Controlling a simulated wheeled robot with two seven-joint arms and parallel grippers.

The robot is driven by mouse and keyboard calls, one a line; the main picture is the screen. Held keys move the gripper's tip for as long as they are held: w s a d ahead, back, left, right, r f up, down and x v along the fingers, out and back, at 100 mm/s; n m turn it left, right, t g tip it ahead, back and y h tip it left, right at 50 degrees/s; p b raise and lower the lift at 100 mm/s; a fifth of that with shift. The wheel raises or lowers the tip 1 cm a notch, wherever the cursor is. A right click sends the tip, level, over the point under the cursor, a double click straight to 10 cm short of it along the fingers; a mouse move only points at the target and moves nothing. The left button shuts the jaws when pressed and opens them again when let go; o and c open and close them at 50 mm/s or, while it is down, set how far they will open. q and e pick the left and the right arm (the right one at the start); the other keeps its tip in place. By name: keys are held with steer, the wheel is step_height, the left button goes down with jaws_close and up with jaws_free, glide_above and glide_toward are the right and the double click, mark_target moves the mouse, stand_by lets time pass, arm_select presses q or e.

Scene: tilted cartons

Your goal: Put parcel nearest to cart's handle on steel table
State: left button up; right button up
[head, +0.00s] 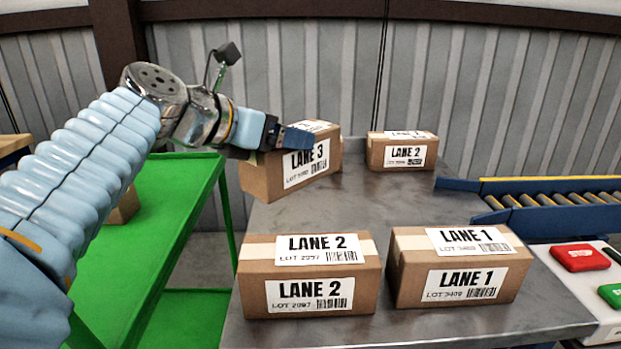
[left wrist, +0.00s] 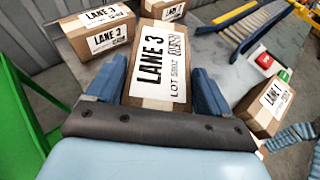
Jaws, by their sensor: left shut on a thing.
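My left gripper (head: 270,136) is shut on a brown carton parcel labelled LANE 3 (head: 262,181). The parcel is tilted, at the back left edge of the grey steel table (head: 385,215); I cannot tell if it touches the tabletop. In the left wrist view the same LANE 3 parcel (left wrist: 158,55) sits between the two blue fingers of the left gripper (left wrist: 158,88). The green cart (head: 150,235) stands left of the table, with another brown parcel (head: 124,208) on it, mostly hidden behind my left arm. The cart's handle cannot be made out. My right gripper is not in view.
On the table stand a LANE 2 parcel (head: 262,254) at front left, a LANE 1 parcel (head: 408,268) at front right and another LANE 2 parcel (head: 376,155) at the back. A roller conveyor (head: 545,197) and a red button (head: 580,257) are at right. The table's middle is clear.

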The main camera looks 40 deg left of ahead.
mark_target(250, 171)
arm_select(q)
steer(key=w+f, duration=0.2)
steer(key=w+f+b, duration=0.1)
steer(key=f, duration=0.1)
steer(key=shift+w+f, duration=0.15)
steer(key=shift+w, duration=0.2)
steer(key=f, duration=0.1)
steer(key=w+f, duration=0.1)
steer(key=f+b, duration=0.1)
steer(key=f, duration=0.1)
steer(key=shift+w, duration=0.3)
steer(key=shift+f, duration=0.35)
steer(key=o, duration=1.2)
steer(key=shift+f, duration=0.15)
steer(key=shift+s+r, duration=0.25)
steer(key=shift+s, duration=0.05)
steer(key=v, duration=1.1)
steer(key=shift+s+p, duration=0.25)
steer(key=shift+p, duration=0.05)
